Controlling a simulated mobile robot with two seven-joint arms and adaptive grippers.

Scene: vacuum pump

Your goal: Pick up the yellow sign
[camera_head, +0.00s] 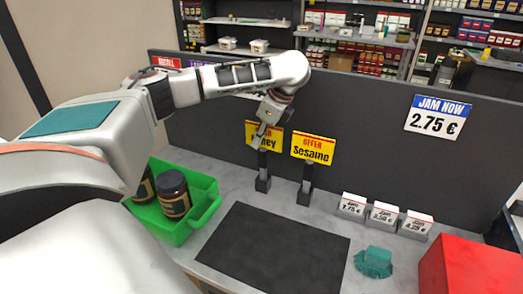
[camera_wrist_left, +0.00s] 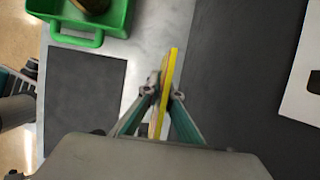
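Two yellow signs with red and black lettering stand side by side in dark holders on the counter. The left yellow sign (camera_head: 276,143) is partly hidden by my left gripper (camera_head: 261,131), which reaches it from above. The right yellow sign (camera_head: 313,150) reads "OFFER Sesame" and is clear of the gripper. In the left wrist view, the left yellow sign (camera_wrist_left: 172,68) shows edge-on between the fingertips of my left gripper (camera_wrist_left: 165,93), which appear shut on it. I cannot tell whether it is off its holder (camera_head: 263,178). My right gripper is not in view.
A green crate (camera_head: 207,209) with dark jars stands at the left. A dark mat (camera_head: 275,248) lies at the front. Small price cards (camera_head: 383,215), a teal item (camera_head: 374,262) and a red box (camera_head: 468,268) are at the right. A grey partition (camera_head: 360,115) stands behind.

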